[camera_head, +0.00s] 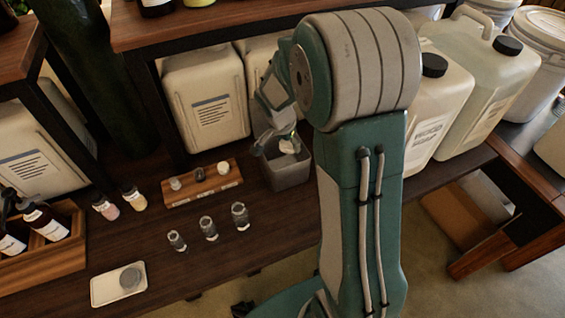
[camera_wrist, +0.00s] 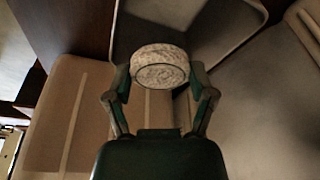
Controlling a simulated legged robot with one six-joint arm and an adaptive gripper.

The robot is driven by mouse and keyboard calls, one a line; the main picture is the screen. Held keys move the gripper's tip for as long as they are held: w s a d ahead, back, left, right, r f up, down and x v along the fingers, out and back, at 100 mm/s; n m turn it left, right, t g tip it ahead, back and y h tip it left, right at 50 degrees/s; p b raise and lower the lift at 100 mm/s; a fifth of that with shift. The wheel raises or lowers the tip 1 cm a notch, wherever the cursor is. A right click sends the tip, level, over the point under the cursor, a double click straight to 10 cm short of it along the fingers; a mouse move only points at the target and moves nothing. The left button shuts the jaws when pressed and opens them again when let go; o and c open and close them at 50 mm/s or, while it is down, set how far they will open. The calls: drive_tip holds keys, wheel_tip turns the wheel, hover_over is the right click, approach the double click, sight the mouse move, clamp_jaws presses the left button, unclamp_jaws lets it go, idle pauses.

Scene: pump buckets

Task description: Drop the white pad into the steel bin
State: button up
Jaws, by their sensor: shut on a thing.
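The white pad (camera_wrist: 160,66) is a round, thick disc with a mottled surface, held between my gripper's fingertips in the wrist view. In the head view the pad (camera_head: 289,146) shows small and pale at the bin's opening. My gripper (camera_wrist: 160,80) is shut on it. My gripper (camera_head: 276,138) is over the left part of the steel bin in the head view. The steel bin (camera_head: 287,177) is a grey square container on the wooden table. Its rim (camera_wrist: 222,45) shows behind the pad in the wrist view. My arm hides the bin's right side in the head view.
A wooden rack (camera_head: 203,184) with several small round pieces stands left of the bin. Three small glass jars (camera_head: 209,228) stand in front of it. Large jugs (camera_head: 206,100) stand close behind. A white tray (camera_head: 118,284) with a grey disc lies at the front left.

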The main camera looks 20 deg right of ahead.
drive_tip(key=shift+x, duration=0.85)
drive_tip(key=shift+s+a+f, duration=0.1)
drive_tip(key=shift+a+f, duration=0.1)
drive_tip(key=shift+f, duration=0.15)
drive_tip(key=o, duration=1.2)
drive_tip(key=shift+r, duration=0.1)
drive_tip(key=shift+r, duration=0.35)
drive_tip(key=v, duration=1.1)
